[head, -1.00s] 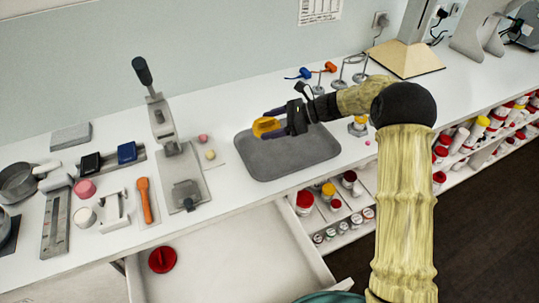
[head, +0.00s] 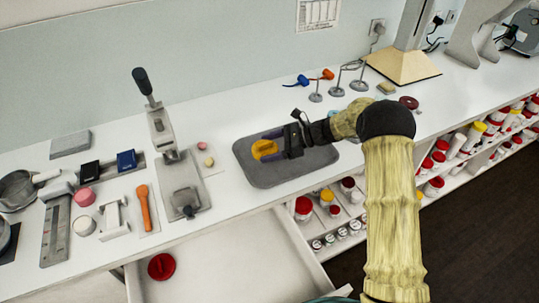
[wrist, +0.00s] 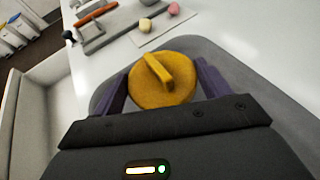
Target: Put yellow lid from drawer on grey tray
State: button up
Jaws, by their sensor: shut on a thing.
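The yellow lid (head: 264,149) is a round disc with a raised bar handle. It is over the grey tray (head: 262,177) on the counter, toward the tray's left part. My gripper (head: 271,147) is shut on the lid, with one purple finger on each side of it. The wrist view shows the lid (wrist: 164,84) between the fingers, handle side up, with the tray (wrist: 215,62) beneath. I cannot tell whether the lid touches the tray surface. The drawer (head: 215,262) below the counter is open and holds a red lid (head: 162,266).
A lever press (head: 178,165) stands left of the tray, with small yellow and pink pieces beside it. An orange-handled tool (head: 145,205) lies farther left. Metal stands (head: 337,85) are behind the tray. Shelves of jars (head: 327,197) are below the counter.

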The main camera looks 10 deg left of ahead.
jog(key=shift+f+p, duration=0.3)
jog(key=shift+f, duration=1.55)
jog(key=shift+f, duration=0.1)
jog(key=o, duration=1)
jog(key=shift+c, duration=0.2)
jog(key=b+v, duration=0.1)
jog(key=v, duration=1.1)
jog(key=shift+b, duration=0.35)
jog(key=shift+s, duration=0.1)
